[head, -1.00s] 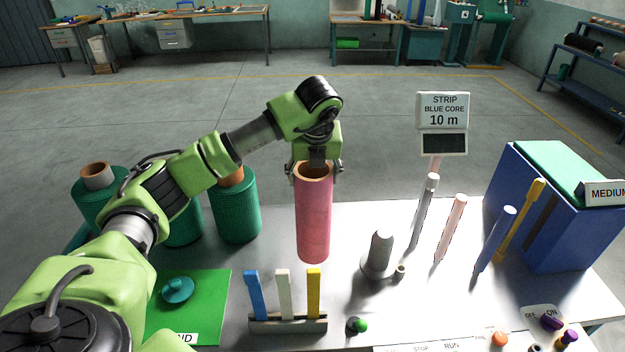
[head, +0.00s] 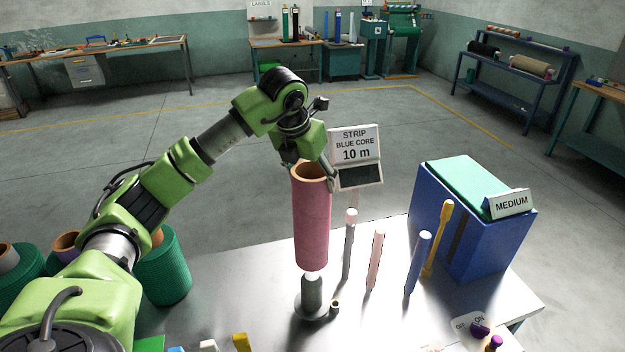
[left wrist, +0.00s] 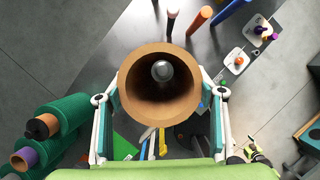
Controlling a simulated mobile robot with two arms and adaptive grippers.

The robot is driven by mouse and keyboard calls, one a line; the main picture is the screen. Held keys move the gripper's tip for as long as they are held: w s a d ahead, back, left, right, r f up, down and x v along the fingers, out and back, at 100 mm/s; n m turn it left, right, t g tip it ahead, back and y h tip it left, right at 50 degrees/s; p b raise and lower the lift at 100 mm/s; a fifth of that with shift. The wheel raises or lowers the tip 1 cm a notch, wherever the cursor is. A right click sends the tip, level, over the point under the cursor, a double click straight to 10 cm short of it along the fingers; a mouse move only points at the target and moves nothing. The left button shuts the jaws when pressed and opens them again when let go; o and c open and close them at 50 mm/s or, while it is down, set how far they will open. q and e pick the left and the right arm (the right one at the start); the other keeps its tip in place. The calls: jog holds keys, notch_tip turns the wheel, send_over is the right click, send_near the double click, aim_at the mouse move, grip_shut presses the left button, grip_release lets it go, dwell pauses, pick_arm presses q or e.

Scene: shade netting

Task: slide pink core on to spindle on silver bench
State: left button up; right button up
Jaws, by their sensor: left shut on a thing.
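The pink core (head: 312,225) is an upright hollow tube with a brown inner wall. My left gripper (head: 310,170) is shut on its upper end, with one finger on each side of the rim. The spindle (head: 312,292), a short grey post with a rounded top and round base, stands on the silver bench (head: 240,285). The core's lower end appears right over the spindle's top; I cannot tell whether the tip is inside. In the left wrist view, the spindle tip (left wrist: 162,71) shows through the core's bore (left wrist: 155,100), near its middle.
Grey (head: 348,245), pink (head: 375,262), blue (head: 417,265) and yellow (head: 438,240) rods stand right of the spindle. A blue box (head: 480,235) labelled MEDIUM is farther right. A sign (head: 357,147) reads "STRIP BLUE CORE 10 m". Green rolls (head: 165,270) stand at the left.

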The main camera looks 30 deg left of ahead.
pick_arm(q)
jog(key=shift+r, duration=0.15)
notch_tip(320, 180, down, 21)
jog(key=b, duration=1.6)
dwell(0.8)
jog(key=shift+r, duration=0.1)
